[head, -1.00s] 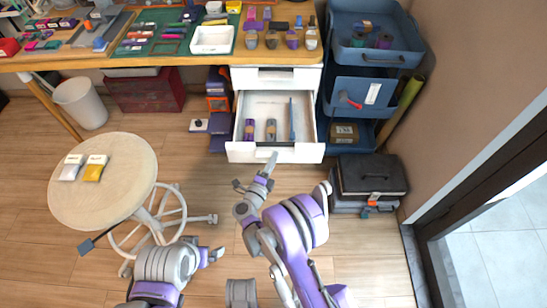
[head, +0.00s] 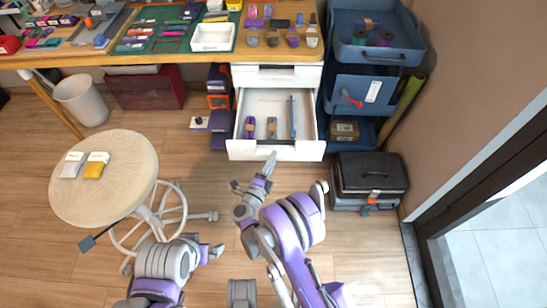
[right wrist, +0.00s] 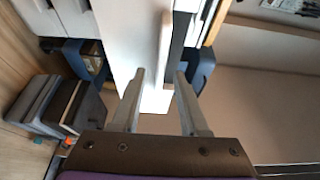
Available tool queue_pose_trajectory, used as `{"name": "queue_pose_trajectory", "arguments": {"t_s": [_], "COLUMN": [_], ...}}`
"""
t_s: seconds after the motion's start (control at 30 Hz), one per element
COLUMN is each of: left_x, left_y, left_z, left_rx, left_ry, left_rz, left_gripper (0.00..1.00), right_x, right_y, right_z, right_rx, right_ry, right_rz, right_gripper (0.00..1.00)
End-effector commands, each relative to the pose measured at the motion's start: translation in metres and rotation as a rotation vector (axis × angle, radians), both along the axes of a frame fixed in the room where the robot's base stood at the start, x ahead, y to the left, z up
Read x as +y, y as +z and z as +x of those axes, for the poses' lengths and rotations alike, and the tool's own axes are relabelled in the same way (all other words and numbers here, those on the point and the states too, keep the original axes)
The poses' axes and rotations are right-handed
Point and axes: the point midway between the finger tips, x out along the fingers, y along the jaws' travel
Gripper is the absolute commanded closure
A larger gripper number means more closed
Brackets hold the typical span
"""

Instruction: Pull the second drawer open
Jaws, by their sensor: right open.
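The white drawer unit stands under the table's right end. Its second drawer (head: 234,151) is pulled out, with its inside showing. Two small bottles and a blue stick-like item (head: 292,117) lie in it. My right gripper (head: 255,175) is open just in front of the drawer's front panel. In the right wrist view, its two fingers (right wrist: 160,82) are spread, with the white panel and its dark handle strip (right wrist: 182,38) beyond and between the tips. I cannot tell whether they touch. My left gripper (head: 214,251) is low at the left, its jaw state unclear.
The top drawer (head: 277,77) is shut. A blue tiered cart (head: 360,92) stands right of the unit, with a black toolbox (head: 371,174) on the floor below it. A round stool (head: 102,185) stands at the left.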

Motion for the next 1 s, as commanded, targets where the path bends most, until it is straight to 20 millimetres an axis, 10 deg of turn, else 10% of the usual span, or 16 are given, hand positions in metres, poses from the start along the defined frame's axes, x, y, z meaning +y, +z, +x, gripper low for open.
{"name": "queue_pose_trajectory", "arguments": {"t_s": [0.43, 1.0], "left_x": [0.0, 0.0], "left_y": [0.011, 0.012], "left_z": [-0.002, -0.002], "left_rx": [-0.003, -0.003], "left_ry": [0.0, 0.0], "left_rz": [0.0, 0.0], "left_gripper": [0.01, 0.01], "right_x": [0.033, 0.036], "right_y": [0.001, 0.0], "right_z": [-0.076, -0.085], "right_rx": [0.0, 0.0], "right_ry": [0.004, 0.002], "right_rz": [0.0, -0.001], "right_gripper": [0.56, 0.56]}}
